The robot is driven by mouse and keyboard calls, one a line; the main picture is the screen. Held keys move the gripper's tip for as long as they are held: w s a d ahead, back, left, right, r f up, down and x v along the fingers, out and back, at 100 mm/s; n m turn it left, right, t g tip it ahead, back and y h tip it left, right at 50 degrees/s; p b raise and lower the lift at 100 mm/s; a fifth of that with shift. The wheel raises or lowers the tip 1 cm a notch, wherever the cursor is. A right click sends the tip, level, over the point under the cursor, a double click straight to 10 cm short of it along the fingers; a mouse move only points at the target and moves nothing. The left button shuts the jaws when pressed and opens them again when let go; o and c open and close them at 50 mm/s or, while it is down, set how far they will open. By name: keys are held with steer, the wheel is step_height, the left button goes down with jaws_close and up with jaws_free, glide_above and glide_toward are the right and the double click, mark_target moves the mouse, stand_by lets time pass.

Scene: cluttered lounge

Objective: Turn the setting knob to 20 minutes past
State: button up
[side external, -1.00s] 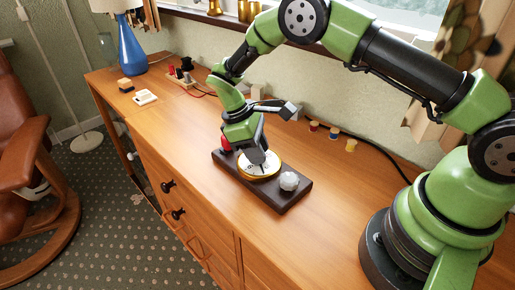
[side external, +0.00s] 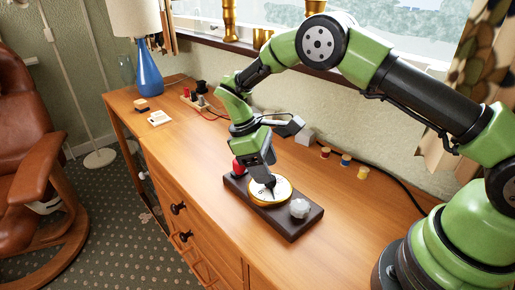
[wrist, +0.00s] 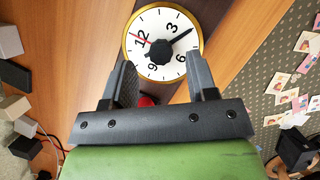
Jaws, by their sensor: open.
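A dark base (side external: 289,225) on the wooden cabinet carries a round white dial (side external: 281,193) with a gold rim and a pale lobed knob (side external: 300,208). In the wrist view the dial (wrist: 142,58) shows numerals, a black lobed hub (wrist: 160,52), a black hand pointing between 3 and 6, and a thin red hand towards 12. A red round part (side external: 238,167) sits at the base's far end; it shows between my fingers (wrist: 147,100). My gripper (side external: 266,182) is open and empty, fingertips over the dial's edge; contact is unclear. The pale knob is outside the wrist view.
A dark cable runs along the back. The cabinet's front edge is close to the base.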

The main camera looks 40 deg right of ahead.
steer(key=v, duration=0.7)
steer(key=shift+w, duration=0.1)
steer(key=s+d+r+m+t+y, duration=0.15)
steer(key=s+r, duration=0.25)
steer(key=r, duration=0.4)
steer(key=s+d+r+m+t+y, duration=0.1)
steer(key=s+r+m+t, duration=0.2)
steer(key=s+r, duration=0.35)
steer(key=s+r+m+t+y, duration=0.2)
steer(key=s+m+t, duration=0.4)
steer(key=s, duration=0.6)
steer(key=shift+s+r, duration=0.35)
steer(key=shift+s, duration=0.05)
